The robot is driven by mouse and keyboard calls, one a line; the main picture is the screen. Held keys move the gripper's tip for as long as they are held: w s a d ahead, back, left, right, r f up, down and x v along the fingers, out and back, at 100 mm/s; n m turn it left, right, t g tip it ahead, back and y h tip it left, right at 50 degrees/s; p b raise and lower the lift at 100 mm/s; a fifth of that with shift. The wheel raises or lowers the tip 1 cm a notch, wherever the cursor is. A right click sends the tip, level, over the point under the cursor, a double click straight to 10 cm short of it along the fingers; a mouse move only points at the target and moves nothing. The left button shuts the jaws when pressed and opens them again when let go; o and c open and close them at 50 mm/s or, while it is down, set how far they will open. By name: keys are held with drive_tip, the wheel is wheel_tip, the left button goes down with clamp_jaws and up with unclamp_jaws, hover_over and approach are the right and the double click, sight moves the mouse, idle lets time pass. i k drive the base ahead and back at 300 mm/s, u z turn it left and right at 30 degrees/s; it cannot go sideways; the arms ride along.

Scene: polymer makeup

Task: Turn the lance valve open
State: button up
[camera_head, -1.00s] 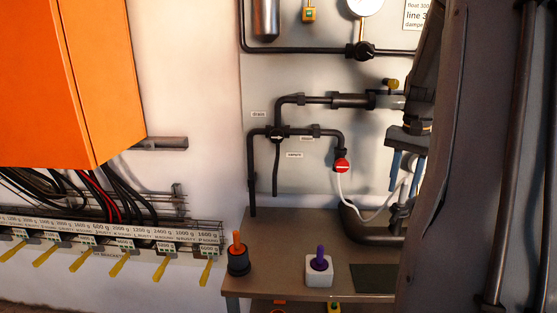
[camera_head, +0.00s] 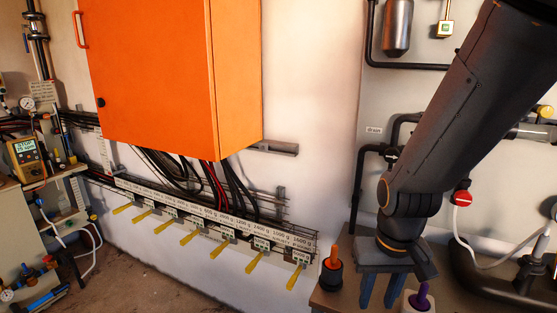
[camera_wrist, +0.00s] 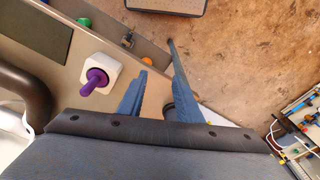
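No lance label is readable, so I cannot tell for sure which valve is the lance valve. A red round valve (camera_head: 462,198) with a white hose hangs at the end of the black pipework, right of my arm. A "drain" label (camera_head: 374,130) is on the panel, and my arm hides much of the pipework near it. My gripper (camera_head: 382,292) points down over the bench, its two blue fingers apart and nothing between them. In the wrist view my gripper (camera_wrist: 158,80) also shows open. It is apart from the red valve, lower and to its left.
An orange-handled black base (camera_head: 333,268) stands left of my gripper; a purple knob (camera_head: 422,297) on a white block stands right, also in the wrist view (camera_wrist: 96,80). Yellow levers (camera_head: 220,250) line the wall rail below an orange cabinet (camera_head: 150,75). Floor (camera_wrist: 245,55) shows beyond the bench.

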sight(462, 197)
drive_tip(key=z, duration=0.95)
